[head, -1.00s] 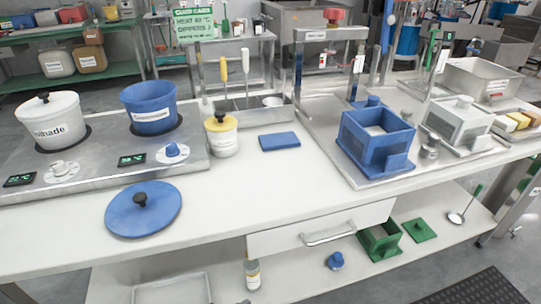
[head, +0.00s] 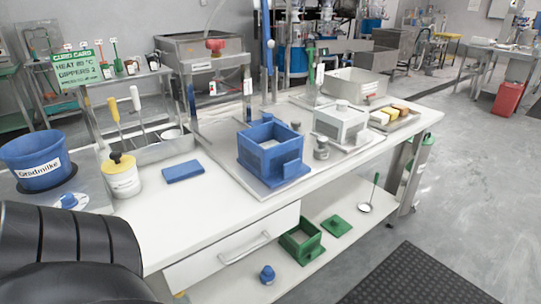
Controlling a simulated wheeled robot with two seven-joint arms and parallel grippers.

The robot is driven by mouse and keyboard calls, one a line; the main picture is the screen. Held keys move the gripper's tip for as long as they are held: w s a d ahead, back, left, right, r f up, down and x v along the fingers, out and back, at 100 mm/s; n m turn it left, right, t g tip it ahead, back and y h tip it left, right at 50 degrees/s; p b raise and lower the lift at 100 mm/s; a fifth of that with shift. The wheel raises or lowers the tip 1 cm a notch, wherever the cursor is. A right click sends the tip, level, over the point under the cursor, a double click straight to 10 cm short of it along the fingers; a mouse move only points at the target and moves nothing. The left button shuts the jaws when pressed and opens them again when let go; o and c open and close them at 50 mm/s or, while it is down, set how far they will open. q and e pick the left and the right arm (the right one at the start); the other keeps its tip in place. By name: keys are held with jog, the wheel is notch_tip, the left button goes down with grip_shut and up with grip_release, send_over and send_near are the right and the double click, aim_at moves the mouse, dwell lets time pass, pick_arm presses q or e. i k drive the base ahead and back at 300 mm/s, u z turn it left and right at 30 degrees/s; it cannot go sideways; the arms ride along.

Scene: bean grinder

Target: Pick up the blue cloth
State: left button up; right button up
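The blue cloth (head: 183,171) is a small flat folded rectangle. It lies on the white worktop, right of the white jar with a yellow lid (head: 122,176) and left of the metal tray with the blue box. Nothing touches it. A black ribbed part of my own arm fills the lower left corner, left of and nearer than the cloth. No gripper fingers show in the view.
A blue open box (head: 270,156) stands on a metal tray to the right. A blue pot (head: 37,161) is at the left. A drawer (head: 235,250) is under the front edge, and a shelf below holds a green box (head: 301,240). The worktop before the cloth is bare.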

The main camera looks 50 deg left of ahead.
aim_at(174, 174)
jog(key=z, duration=0.3)
jog(key=i, duration=1.5)
jog(key=u, duration=4)
